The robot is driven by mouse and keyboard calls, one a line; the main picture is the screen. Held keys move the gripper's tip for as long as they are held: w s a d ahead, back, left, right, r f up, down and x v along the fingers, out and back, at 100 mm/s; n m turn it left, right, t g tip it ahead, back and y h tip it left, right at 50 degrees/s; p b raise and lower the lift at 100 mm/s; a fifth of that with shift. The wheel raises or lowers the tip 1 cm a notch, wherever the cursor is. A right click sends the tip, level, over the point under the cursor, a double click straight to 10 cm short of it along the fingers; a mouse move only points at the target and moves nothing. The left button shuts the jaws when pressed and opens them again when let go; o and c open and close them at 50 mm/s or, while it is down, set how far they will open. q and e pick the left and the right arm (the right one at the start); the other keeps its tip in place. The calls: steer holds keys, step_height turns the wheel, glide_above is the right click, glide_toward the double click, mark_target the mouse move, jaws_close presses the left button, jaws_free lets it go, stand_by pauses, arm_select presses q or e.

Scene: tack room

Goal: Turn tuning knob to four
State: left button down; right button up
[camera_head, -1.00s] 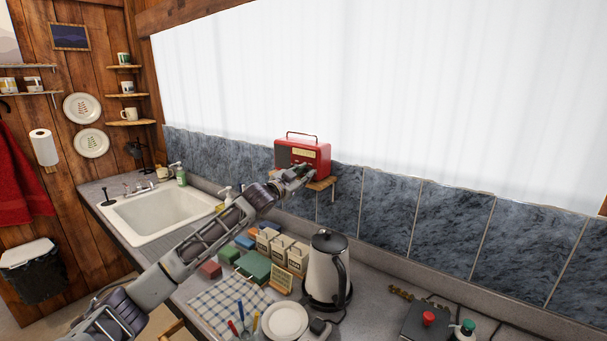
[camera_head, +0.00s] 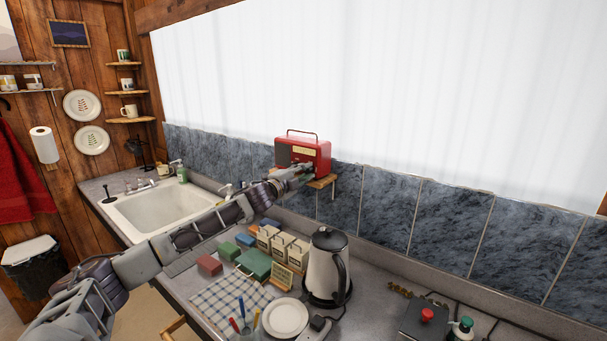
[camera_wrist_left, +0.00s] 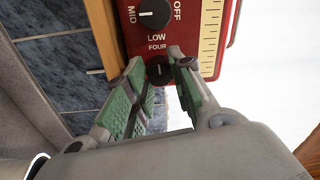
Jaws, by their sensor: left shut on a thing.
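The red radio (camera_head: 318,152) with a carrying handle sits on a small wooden wall shelf (camera_head: 322,182) above the counter. In the left wrist view the radio's red front (camera_wrist_left: 185,42) shows a black knob (camera_wrist_left: 153,13) marked MID, LOW and OFF. Below it, under the word FOUR, is the black tuning knob (camera_wrist_left: 159,71). My left gripper (camera_wrist_left: 160,68) has its green-padded fingers closed around this lower knob. The fingers partly cover the knob, and any other labels around it are hidden. In the head view my left gripper (camera_head: 300,173) is at the radio's lower front. My right gripper is not in view.
A kettle (camera_head: 328,268), a white plate (camera_head: 286,318), small boxes (camera_head: 254,264) and a checked cloth (camera_head: 222,302) stand or lie on the counter below my left arm. A sink (camera_head: 160,208) is at left. The tiled wall is close behind the radio.

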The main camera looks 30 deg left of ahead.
arm_select(q)
steer(key=shift+f+m, duration=0.2)
steer(key=shift+m, duration=0.3)
steer(key=c, duration=1.2)
jaws_free()
steer(key=shift+r, duration=0.1)
steer(key=shift+s, duration=0.15)
steer(key=shift+s+a, duration=0.15)
steer(key=shift+s, duration=0.3)
steer(key=shift+s+a+f, duration=0.1)
steer(key=shift+s, duration=1.6)
steer(key=shift+s+a+f, duration=0.1)
steer(key=shift+s+f, duration=0.05)
steer(key=shift+s, duration=1.6)
steer(key=shift+s+a+f, duration=0.1)
steer(key=shift+s, duration=1.6)
steer(key=shift+s, duration=0.25)
